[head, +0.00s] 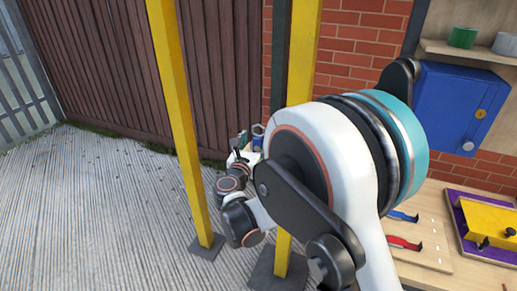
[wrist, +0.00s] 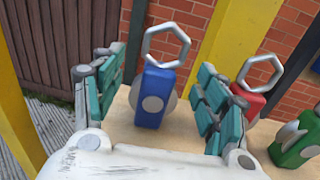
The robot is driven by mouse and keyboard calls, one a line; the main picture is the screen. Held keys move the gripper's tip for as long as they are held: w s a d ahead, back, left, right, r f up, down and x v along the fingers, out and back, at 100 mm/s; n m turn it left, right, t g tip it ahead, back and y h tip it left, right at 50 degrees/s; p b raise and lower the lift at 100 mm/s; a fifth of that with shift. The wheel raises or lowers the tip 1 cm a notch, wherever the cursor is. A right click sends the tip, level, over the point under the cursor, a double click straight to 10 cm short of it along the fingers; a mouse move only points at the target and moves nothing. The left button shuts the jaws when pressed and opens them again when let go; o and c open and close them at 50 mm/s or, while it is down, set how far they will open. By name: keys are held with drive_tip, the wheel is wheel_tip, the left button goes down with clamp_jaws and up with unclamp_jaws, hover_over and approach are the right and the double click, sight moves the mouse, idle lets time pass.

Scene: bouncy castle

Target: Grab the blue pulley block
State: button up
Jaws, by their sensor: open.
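The blue pulley block (wrist: 153,97) stands upright on a light wooden surface in the wrist view. It has a grey round disc on its front and a metal hexagonal ring on top. My gripper (wrist: 160,82) is open, its teal-padded fingers on either side of the block, with gaps showing at both sides.
A red pulley block (wrist: 248,101) stands just right of my right finger, partly hidden by it. A green pulley block (wrist: 299,139) is further right. Yellow posts (head: 178,120) stand near my arm. A blue cabinet (head: 452,105) hangs on the brick wall.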

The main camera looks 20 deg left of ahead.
drive_tip(key=shift+w, duration=1.3)
clamp_jaws()
drive_tip(key=shift+r, duration=0.1)
